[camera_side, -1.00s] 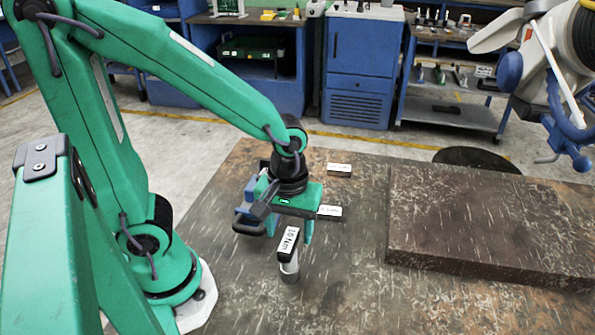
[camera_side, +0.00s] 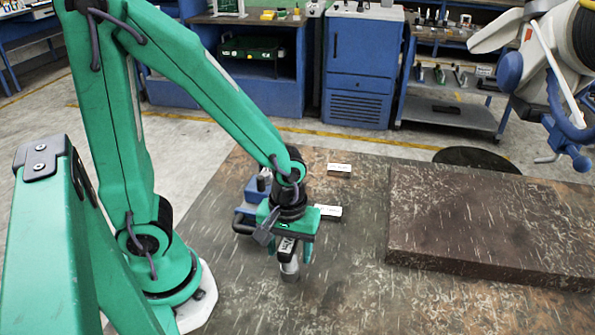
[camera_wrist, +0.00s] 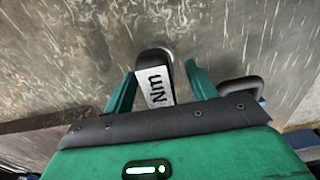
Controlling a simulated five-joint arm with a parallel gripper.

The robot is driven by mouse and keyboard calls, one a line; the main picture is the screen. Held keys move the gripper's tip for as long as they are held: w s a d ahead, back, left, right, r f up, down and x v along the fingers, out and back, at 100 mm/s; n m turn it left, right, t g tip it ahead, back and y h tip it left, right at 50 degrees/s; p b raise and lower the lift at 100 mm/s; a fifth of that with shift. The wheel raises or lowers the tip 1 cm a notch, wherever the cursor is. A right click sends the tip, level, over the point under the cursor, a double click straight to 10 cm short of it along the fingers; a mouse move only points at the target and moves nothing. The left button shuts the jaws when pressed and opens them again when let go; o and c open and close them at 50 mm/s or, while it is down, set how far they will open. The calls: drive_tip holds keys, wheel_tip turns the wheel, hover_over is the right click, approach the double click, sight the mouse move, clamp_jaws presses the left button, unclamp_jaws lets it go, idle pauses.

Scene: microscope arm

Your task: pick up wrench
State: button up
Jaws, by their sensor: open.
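The wrench (camera_side: 289,268) stands on the brown worktable as a black piece with a white label, above a short silver cylinder. Its label, ending in "Nm", also shows in the wrist view (camera_wrist: 155,88). My gripper (camera_side: 290,252) is open and points down over it, with one green finger on each side of the labelled top. In the wrist view my gripper (camera_wrist: 161,85) has the wrench between its fingers, with a gap on the right; contact on the left cannot be told. The wrench's upper part is partly hidden by my gripper in the side view.
A blue object with a dark handle (camera_side: 243,228) stands close to my gripper on the left. Two white-labelled blocks (camera_side: 328,212) (camera_side: 339,169) lie behind it. A thick raised slab (camera_side: 480,225) fills the table's right. The front middle is clear.

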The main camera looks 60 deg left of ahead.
idle(0.4)
clamp_jaws()
drive_tip(key=shift+r, duration=0.1)
drive_tip(key=shift+w+r, duration=0.1)
drive_tip(key=shift+r, duration=1.2)
drive_tip(key=s+d+r, duration=0.8)
drive_tip(key=shift+s, duration=0.3)
drive_tip(key=shift+r, duration=0.1)
drive_tip(key=shift+w, duration=0.15)
